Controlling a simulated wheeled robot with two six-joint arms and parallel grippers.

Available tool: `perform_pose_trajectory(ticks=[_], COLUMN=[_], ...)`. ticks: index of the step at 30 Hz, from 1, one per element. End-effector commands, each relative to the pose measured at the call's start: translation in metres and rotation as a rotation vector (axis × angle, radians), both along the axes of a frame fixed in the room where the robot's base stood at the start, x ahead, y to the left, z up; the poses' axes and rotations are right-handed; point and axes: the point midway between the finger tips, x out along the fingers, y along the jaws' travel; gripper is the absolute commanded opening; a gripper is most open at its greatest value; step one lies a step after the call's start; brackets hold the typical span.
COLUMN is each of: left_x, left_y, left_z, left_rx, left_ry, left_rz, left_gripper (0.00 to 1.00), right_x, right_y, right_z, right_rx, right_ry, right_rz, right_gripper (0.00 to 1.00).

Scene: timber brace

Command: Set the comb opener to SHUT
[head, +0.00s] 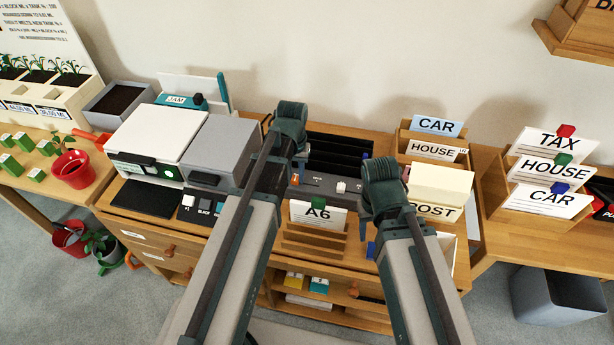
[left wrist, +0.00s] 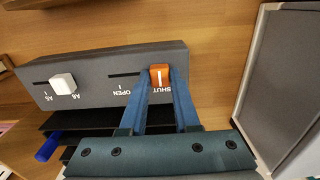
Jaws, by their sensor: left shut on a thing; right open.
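The comb opener is a grey bar (left wrist: 112,62) with two sliders. In the left wrist view its orange knob (left wrist: 160,72) sits at the SHUT end of its slot, beside the word SHUT and away from OPEN. My left gripper (left wrist: 160,84) is shut on the orange knob, with a finger on each side. In the head view the orange knob (head: 296,179) shows just right of my left arm. A white knob (left wrist: 63,84) sits in the other slot, by the A5 and A6 labels.
A grey machine (head: 222,150) stands left of the bar. An A6 card (head: 318,215) stands in a wooden rack in front. A POST box (head: 438,190) and card holders (head: 436,126) are on the right. Black slots (head: 337,152) lie behind the bar.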

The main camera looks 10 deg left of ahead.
Motion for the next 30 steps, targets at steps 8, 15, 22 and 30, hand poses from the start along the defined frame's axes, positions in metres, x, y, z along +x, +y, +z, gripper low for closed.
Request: perform_pose_trajectory(ticks=[8, 15, 22, 30], left_x=[0.0, 0.0, 0.0, 0.0], left_y=[0.006, 0.005, 0.004, 0.004], left_z=[0.0, 0.0, 0.0, 0.01], left_rx=[0.01, 0.008, 0.006, 0.006], left_ry=[0.0, 0.0, 0.0, 0.0], left_rz=[0.002, 0.002, 0.001, 0.001], left_gripper=[0.0, 0.6, 0.6, 0.6], right_x=[0.0, 0.0, 0.0, 0.0], right_y=[0.0, 0.0, 0.0, 0.0], right_z=[0.0, 0.0, 0.0, 0.01], right_rx=[0.0, 0.0, 0.0, 0.0], right_ry=[0.0, 0.0, 0.0, 0.0], right_rz=[0.0, 0.0, 0.0, 0.0], right_gripper=[0.5, 0.5, 0.5, 0.5])
